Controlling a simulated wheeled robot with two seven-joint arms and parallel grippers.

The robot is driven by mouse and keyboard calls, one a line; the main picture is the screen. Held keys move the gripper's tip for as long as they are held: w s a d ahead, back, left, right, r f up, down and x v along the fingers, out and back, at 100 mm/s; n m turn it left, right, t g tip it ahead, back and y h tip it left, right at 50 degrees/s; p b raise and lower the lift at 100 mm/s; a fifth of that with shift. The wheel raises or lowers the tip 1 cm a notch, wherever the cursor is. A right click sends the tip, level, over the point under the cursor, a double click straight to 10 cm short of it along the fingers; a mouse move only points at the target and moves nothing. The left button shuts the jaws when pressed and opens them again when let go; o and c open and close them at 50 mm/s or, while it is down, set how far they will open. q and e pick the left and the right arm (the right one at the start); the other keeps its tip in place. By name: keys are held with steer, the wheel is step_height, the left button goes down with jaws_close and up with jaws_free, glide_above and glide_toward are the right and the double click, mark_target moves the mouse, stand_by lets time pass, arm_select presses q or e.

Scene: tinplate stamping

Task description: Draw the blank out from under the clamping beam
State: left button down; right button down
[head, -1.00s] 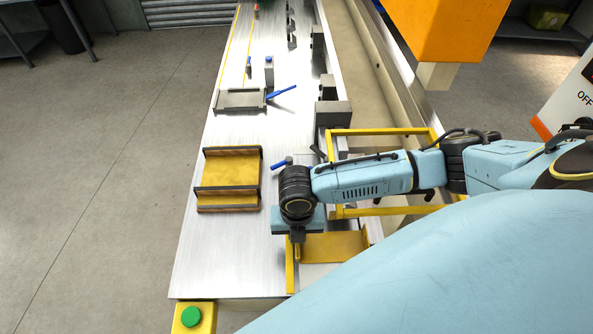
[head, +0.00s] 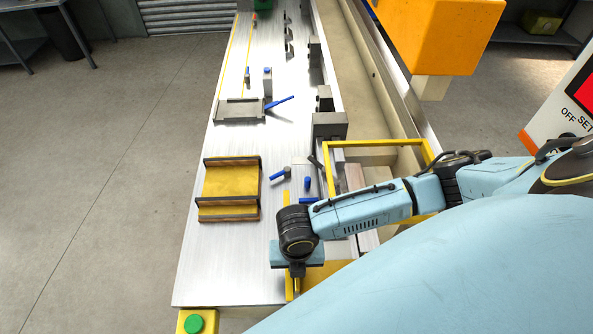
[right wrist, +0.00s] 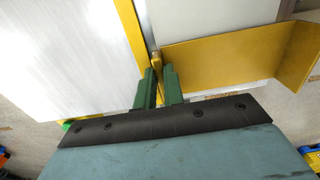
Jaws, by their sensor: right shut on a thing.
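The blank looks like the yellow-gold sheet (head: 322,274) at the near right side of the metal table; it also shows in the right wrist view (right wrist: 225,58), with a bend at its right end. My right gripper (head: 296,284) points down at its left edge. My arm and body hide part of the sheet in the head view. I cannot clearly pick out the clamping beam; grey and pinkish blocks (head: 355,178) lie partly behind my arm. My left gripper is not in view.
A yellow guard frame (head: 380,144) stands beyond my right arm. A dark-railed tray (head: 229,210) with a yellow plate lies left of the gripper. Blue-handled tools (head: 281,174) lie nearby. A green button (head: 193,323) sits at the near corner. The table's left strip is mostly clear.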

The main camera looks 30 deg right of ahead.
steer(key=shift+s+a, duration=0.2)
steer(key=shift+s, duration=0.1)
stand_by(0.6)
steer(key=c, duration=1.4)
jaws_free()
steer(key=shift+c, duration=0.2)
step_height(320, 180, up, 13)
steer(key=shift+r, duration=0.2)
